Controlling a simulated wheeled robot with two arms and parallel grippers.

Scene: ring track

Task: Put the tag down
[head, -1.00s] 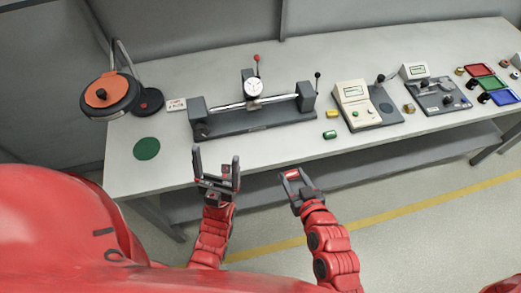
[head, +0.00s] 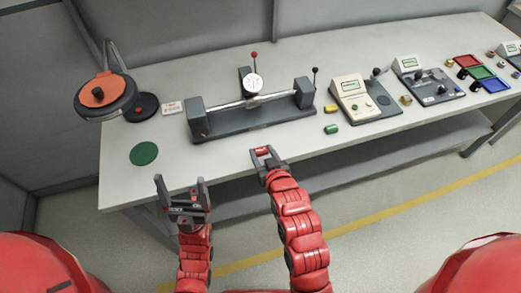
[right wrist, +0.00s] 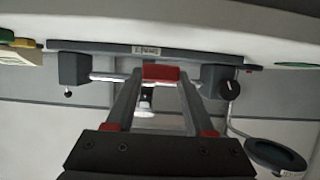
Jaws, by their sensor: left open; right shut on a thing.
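The tag (right wrist: 161,73) is a small red block, pinched between the fingertips of my right gripper in the right wrist view. In the head view the red tag (head: 261,150) shows between the fingers of my right gripper (head: 265,153), which is at the bench's front edge, below the bar fixture in the picture. My left gripper (head: 180,183) is open and empty, in front of the bench edge and below the green disc (head: 144,153).
A grey bar fixture with a dial (head: 253,118) stands on the bench (head: 225,160). A white card (head: 172,108), an orange-topped round device (head: 104,92), a beige meter (head: 352,98), yellow and green blocks (head: 331,129) and coloured trays (head: 481,72) are also there. Bare bench surrounds the green disc.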

